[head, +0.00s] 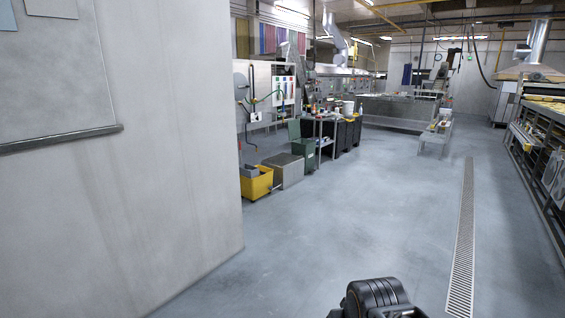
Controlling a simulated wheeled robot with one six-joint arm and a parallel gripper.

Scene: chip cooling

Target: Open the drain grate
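A long, narrow drain grate (464,240) runs along the grey floor on the right side of the head view. It is a slotted metal strip, lying flat, and it stretches from the bottom edge away toward the middle of the room. A dark part of my arm shows at the bottom edge, just left of the grate's near end. My gripper's fingers are not in view. The near end of the grate is cut off by the bottom of the picture.
A pale wall (140,180) fills the left. Beyond it stand a yellow mop bucket (257,185), a grey box (284,172) and a green bin (304,150). Racks (545,160) line the right side. The floor (350,220) between is clear.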

